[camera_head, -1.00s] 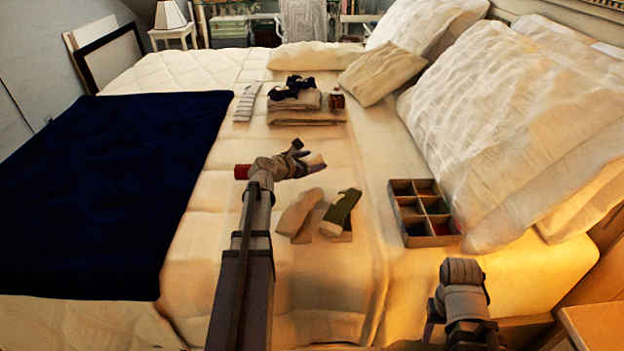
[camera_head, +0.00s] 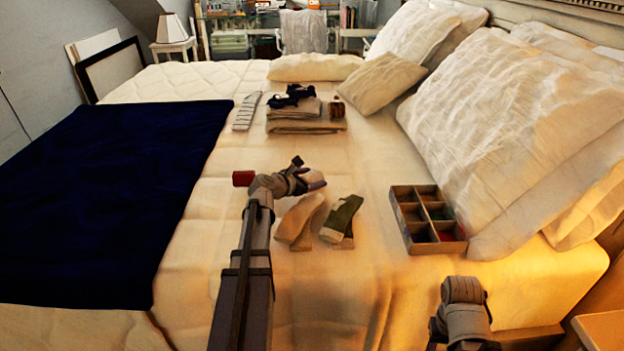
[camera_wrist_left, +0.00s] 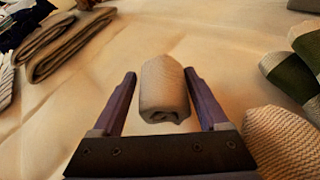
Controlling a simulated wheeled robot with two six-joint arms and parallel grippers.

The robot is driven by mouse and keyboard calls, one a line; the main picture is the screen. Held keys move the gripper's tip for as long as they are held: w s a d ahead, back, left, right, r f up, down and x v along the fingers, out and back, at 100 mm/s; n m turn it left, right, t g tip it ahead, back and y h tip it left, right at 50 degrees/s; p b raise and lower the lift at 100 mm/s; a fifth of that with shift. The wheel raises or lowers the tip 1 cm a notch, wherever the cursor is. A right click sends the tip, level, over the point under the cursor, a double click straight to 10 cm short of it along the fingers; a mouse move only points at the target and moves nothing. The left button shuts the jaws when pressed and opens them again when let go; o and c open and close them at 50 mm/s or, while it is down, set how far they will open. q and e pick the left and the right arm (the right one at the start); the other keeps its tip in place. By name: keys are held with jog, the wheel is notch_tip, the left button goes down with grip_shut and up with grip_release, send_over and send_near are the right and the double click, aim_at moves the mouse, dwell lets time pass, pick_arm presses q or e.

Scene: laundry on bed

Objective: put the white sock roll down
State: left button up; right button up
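The white sock roll (camera_wrist_left: 164,88) sits between the two fingers of my left gripper (camera_wrist_left: 160,88) in the left wrist view. In the head view the left gripper (camera_head: 308,176) is low over the middle of the bed, partly hiding the roll (camera_head: 313,178). The roll looks to be at the bed's surface, but contact is hard to tell. My right gripper (camera_head: 462,300) is at the front right, its fingers hidden.
Beige socks (camera_head: 298,220) and green-and-white socks (camera_head: 342,220) lie just in front of the left gripper. A divided box (camera_head: 411,243) stands to the right. Folded cloths (camera_head: 300,126) lie behind. A small red object (camera_head: 243,178) is left. A dark blue blanket (camera_head: 100,200) covers the left side.

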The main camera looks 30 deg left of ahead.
pick_arm(q)
jog(key=shift+o, duration=0.6)
jog(key=shift+r+p, duration=0.3)
jog(key=p+v, duration=0.4)
jog(key=v, duration=0.8)
jog(key=shift+f, duration=0.2)
